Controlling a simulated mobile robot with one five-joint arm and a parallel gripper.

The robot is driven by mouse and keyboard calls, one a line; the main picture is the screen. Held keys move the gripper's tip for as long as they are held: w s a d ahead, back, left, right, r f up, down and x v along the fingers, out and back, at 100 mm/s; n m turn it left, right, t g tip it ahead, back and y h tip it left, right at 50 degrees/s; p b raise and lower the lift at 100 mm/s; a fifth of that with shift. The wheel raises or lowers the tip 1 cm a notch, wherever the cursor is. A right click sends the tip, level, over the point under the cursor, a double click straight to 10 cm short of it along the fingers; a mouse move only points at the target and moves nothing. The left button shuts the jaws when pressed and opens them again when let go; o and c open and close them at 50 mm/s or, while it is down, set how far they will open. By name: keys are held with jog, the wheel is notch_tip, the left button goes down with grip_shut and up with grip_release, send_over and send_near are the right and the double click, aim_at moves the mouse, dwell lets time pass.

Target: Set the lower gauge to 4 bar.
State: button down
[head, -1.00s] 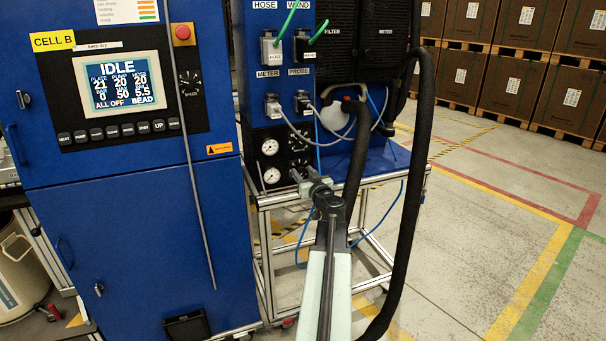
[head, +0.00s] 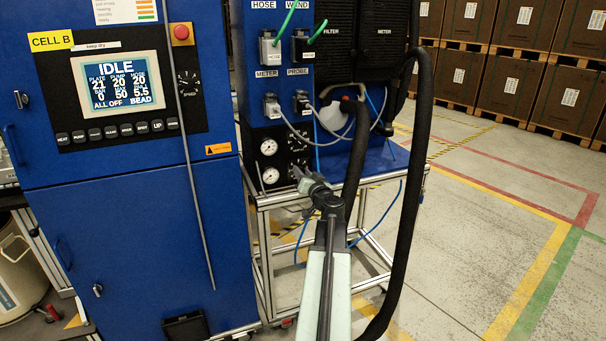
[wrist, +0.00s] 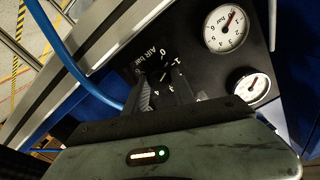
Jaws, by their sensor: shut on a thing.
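The lower gauge (head: 270,175) is a white round dial low on the black panel. I take it to be the dial nearer the metal frame in the wrist view (wrist: 226,28), which appears roughly upside down. Its needle points to the upper right of the picture there; the exact reading is too small to tell. My gripper (head: 300,174) is at the panel just right of this gauge. In the wrist view its fingers (wrist: 167,93) are shut on a dark knob inside a scale marked AIR bar (wrist: 150,55). The fingers hide most of the knob.
The upper gauge (head: 269,147) sits above the lower one and shows in the wrist view (wrist: 252,87). A blue hose (wrist: 80,62) runs close beside the fingers. A thick black hose (head: 415,190) hangs right of my arm. The blue cabinet (head: 140,220) stands left.

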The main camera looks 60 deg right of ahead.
jog(key=m, duration=0.4)
jog(key=shift+s+f+m, duration=0.1)
jog(key=shift+s+m, duration=0.05)
jog(key=shift+m, duration=0.15)
jog(key=m, duration=0.3)
jog(key=shift+d+m, duration=0.1)
jog(key=shift+m, duration=0.3)
jog(key=m, duration=0.7)
jog(key=shift+f, duration=0.15)
jog(key=m, duration=0.3)
jog(key=shift+m, duration=0.4)
jog(key=m, duration=0.4)
jog(key=shift+f+b, duration=0.1)
jog(key=shift+b, duration=0.2)
jog(key=m, duration=0.4)
jog(key=shift+m, duration=1.8)
jog(key=c, duration=1.1)
grip_release()
